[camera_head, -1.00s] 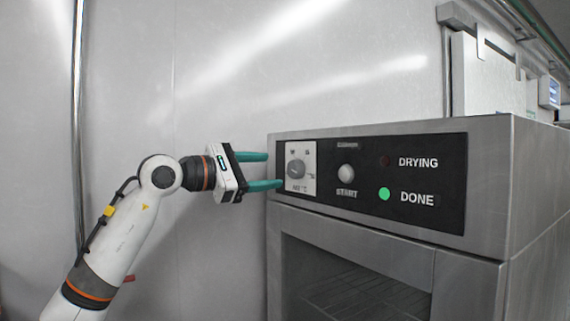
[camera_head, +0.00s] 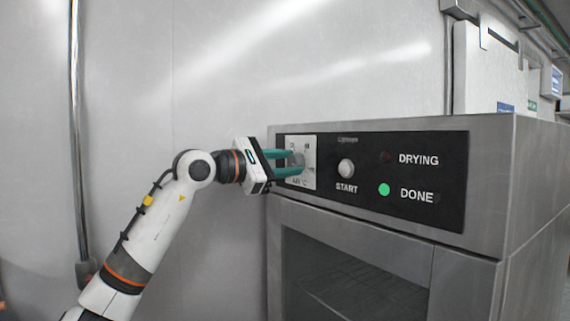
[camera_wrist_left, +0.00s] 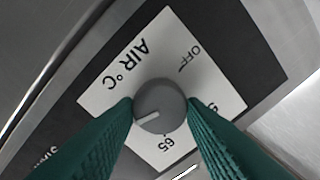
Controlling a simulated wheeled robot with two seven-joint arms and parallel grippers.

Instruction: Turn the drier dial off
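The drier dial is a round grey knob on a white scale plate; it shows in the wrist view (camera_wrist_left: 160,106) and on the control panel in the head view (camera_head: 297,160). Its white mark points to the lower left in the wrist view, away from the word OFF at the plate's upper right. The green fingertips of my left gripper (camera_head: 284,163) lie on opposite sides of the dial. In the wrist view the gripper (camera_wrist_left: 160,104) appears closed against the dial's two sides. My right gripper is in neither view.
The drier (camera_head: 345,223) is a steel box with a glass-fronted door below the panel. Right of the dial are a START button (camera_head: 346,168), a dark DRYING lamp (camera_head: 385,157) and a lit green DONE lamp (camera_head: 384,190). A plain wall stands behind.

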